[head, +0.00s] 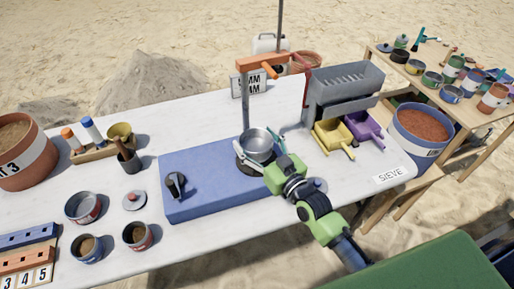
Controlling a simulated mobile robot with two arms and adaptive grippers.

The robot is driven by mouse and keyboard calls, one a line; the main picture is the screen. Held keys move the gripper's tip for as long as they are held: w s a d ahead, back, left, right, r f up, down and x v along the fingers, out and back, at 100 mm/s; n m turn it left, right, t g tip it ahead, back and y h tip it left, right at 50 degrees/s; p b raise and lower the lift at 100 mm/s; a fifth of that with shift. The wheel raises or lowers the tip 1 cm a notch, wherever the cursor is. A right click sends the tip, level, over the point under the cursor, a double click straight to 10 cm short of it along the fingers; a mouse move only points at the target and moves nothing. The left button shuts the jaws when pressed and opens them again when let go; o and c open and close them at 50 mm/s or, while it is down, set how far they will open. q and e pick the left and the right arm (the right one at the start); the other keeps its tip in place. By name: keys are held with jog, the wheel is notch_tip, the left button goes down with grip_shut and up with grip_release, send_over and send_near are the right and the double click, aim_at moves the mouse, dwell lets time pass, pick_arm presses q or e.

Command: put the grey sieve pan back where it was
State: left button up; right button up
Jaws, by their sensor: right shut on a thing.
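The grey sieve pan (256,147) is a round metal pan, upright, at the right part of the blue block (205,192) on the white table. It is over a dark round plate (242,161); I cannot tell whether it touches the plate. My right gripper (260,153) comes in from the lower right and is shut on the pan, with fingers at its sides. The green gripper body hides part of the pan's near right side. My left gripper is not in view.
An upright post with an orange arm (262,62) stands just behind the pan. The grey sieve machine (345,90) with yellow (333,137) and purple (362,124) scoops is to the right. A black knob (176,184) is on the blue block. Pots and cups stand at left.

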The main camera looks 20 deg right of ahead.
aim_at(257, 148)
jog(key=shift+w+d+f, duration=0.2)
jog(key=shift+w+f, duration=0.05)
jog(key=shift+f, duration=1.65)
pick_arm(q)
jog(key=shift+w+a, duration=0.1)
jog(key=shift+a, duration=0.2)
pick_arm(e)
jog(key=shift+f, duration=0.1)
jog(key=shift+f+b, duration=0.4)
jog(key=shift+f, duration=0.15)
jog(key=o, duration=1.3)
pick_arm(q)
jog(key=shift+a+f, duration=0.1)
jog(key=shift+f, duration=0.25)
pick_arm(e)
jog(key=shift+r, duration=0.1)
